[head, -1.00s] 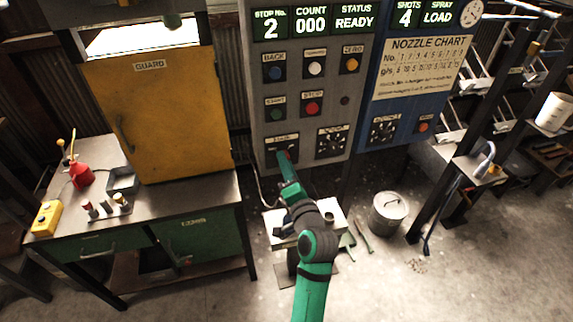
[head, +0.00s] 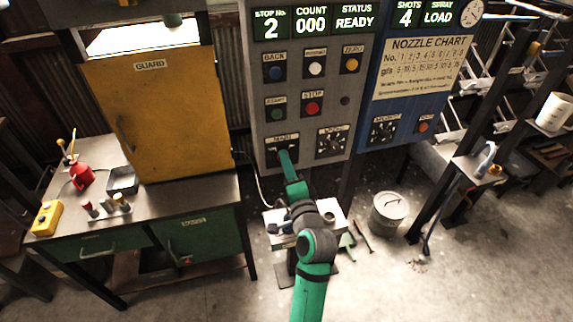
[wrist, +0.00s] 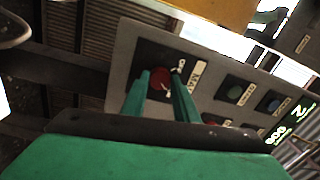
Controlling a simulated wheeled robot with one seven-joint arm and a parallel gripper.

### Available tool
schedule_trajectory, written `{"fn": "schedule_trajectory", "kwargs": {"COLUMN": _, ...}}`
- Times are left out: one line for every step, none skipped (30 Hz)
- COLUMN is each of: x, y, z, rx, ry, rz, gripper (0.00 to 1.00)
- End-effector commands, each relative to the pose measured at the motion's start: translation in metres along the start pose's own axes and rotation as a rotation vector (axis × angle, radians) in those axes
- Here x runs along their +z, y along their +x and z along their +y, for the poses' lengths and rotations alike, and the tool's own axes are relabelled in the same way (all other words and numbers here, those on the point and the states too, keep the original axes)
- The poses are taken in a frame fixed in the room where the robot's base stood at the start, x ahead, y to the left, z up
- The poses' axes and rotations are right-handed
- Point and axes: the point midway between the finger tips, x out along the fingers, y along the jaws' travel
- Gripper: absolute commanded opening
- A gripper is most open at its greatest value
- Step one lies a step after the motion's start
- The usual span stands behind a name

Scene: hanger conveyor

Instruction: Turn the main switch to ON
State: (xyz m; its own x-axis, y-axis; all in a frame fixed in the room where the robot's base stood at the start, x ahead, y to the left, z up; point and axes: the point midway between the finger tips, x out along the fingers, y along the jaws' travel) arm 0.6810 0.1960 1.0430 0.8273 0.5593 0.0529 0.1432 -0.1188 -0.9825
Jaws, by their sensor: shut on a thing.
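The main switch is a red round knob (wrist: 160,77) on a dark plate, with white lettering beside it, partly covered. In the wrist view my gripper (wrist: 159,86) has one green finger on each side of the knob and is shut on it. In the head view my gripper (head: 284,157) reaches up to the MAIN plate (head: 281,140) at the lower left of the grey control panel (head: 260,120). The knob is hidden behind the gripper there. I cannot tell which way the switch points.
A red stop button (head: 312,109), a green button (head: 277,114) and a dial (head: 331,143) sit close by on the panel. A workbench with a yellow guard (head: 158,115) stands left. A small white-topped stand (head: 333,222) and a lidded can (head: 388,212) stand below.

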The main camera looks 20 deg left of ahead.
Motion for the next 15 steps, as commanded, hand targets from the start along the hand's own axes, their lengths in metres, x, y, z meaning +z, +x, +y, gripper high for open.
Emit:
{"fn": "schedule_trajectory", "kwargs": {"x": -0.0022, "y": -0.0005, "z": 0.0007, "rx": 0.001, "ry": 0.000, "rz": 0.004, "gripper": 0.05}}
{"fn": "schedule_trajectory", "kwargs": {"x": -0.0022, "y": -0.0005, "z": 0.0007, "rx": 0.001, "ry": 0.000, "rz": 0.004, "gripper": 0.34}}
{"fn": "schedule_trajectory", "kwargs": {"x": -0.0022, "y": -0.0005, "z": 0.0007, "rx": 0.001, "ry": 0.000, "rz": 0.004, "gripper": 0.44}}
{"fn": "schedule_trajectory", "kwargs": {"x": -0.0021, "y": -0.0005, "z": 0.0006, "rx": 0.001, "ry": 0.000, "rz": 0.004, "gripper": 0.46}}
{"fn": "schedule_trajectory", "kwargs": {"x": -0.0019, "y": -0.0005, "z": 0.0006, "rx": 0.001, "ry": 0.000, "rz": 0.003, "gripper": 0.46}}
{"fn": "schedule_trajectory", "kwargs": {"x": -0.0017, "y": -0.0004, "z": 0.0005, "rx": 0.001, "ry": 0.000, "rz": 0.003, "gripper": 0.46}}
{"fn": "schedule_trajectory", "kwargs": {"x": -0.0016, "y": -0.0004, "z": 0.0005, "rx": 0.001, "ry": 0.000, "rz": 0.003, "gripper": 0.46}}
{"fn": "schedule_trajectory", "kwargs": {"x": -0.0014, "y": -0.0004, "z": 0.0004, "rx": 0.001, "ry": 0.000, "rz": 0.003, "gripper": 0.46}}
{"fn": "schedule_trajectory", "kwargs": {"x": -0.0013, "y": -0.0003, "z": 0.0003, "rx": 0.000, "ry": 0.000, "rz": 0.002, "gripper": 0.46}}
{"fn": "schedule_trajectory", "kwargs": {"x": -0.0012, "y": -0.0003, "z": 0.0003, "rx": 0.000, "ry": 0.000, "rz": 0.002, "gripper": 0.46}}
{"fn": "schedule_trajectory", "kwargs": {"x": -0.0011, "y": -0.0003, "z": 0.0003, "rx": 0.000, "ry": 0.000, "rz": 0.002, "gripper": 0.46}}
{"fn": "schedule_trajectory", "kwargs": {"x": -0.0010, "y": -0.0007, "z": 0.0003, "rx": 0.000, "ry": 0.000, "rz": 0.002, "gripper": 0.46}}
{"fn": "schedule_trajectory", "kwargs": {"x": -0.0010, "y": -0.0015, "z": 0.0004, "rx": 0.000, "ry": 0.000, "rz": 0.002, "gripper": 0.46}}
{"fn": "schedule_trajectory", "kwargs": {"x": -0.0011, "y": -0.0027, "z": 0.0005, "rx": 0.001, "ry": 0.000, "rz": 0.002, "gripper": 0.46}}
{"fn": "schedule_trajectory", "kwargs": {"x": -0.0012, "y": -0.0054, "z": 0.0006, "rx": 0.001, "ry": 0.000, "rz": 0.002, "gripper": 0.46}}
